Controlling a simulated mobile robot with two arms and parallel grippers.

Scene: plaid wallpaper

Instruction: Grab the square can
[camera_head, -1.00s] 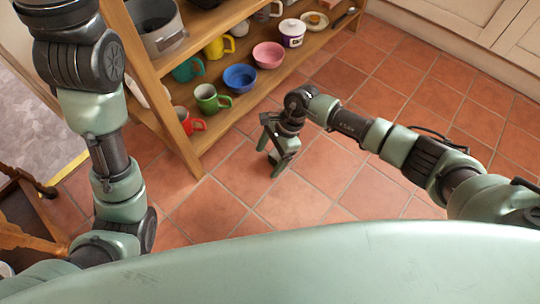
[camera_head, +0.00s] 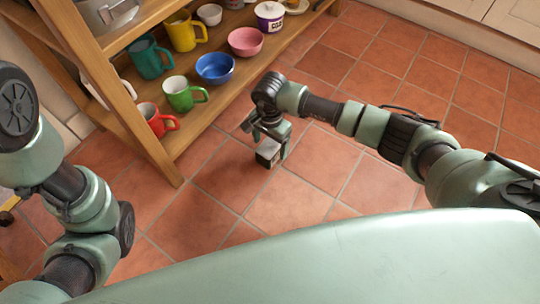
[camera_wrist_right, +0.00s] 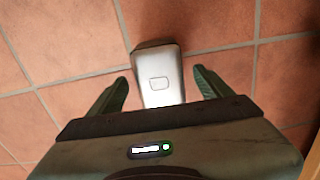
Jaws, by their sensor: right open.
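The square can (camera_wrist_right: 156,62) shows in the right wrist view as a silver block with rounded corners and a small rounded outline on its top. It lies between the two spread green fingers of my right gripper (camera_wrist_right: 161,80), with a gap on each side. In the head view my right gripper (camera_head: 272,138) points down, and the grey can (camera_head: 267,154) shows at its fingertips, partly covered. I cannot tell how deep the can sits between the fingers. My left arm comes in from the left, but its gripper is out of view.
A wooden shelf (camera_head: 150,143) with mugs and bowls stands at the upper left, close to my right gripper. The red mug (camera_head: 158,121), green mug (camera_head: 182,94) and blue bowl (camera_head: 214,68) are on its low board. Tiled floor (camera_head: 388,60) is clear to the right.

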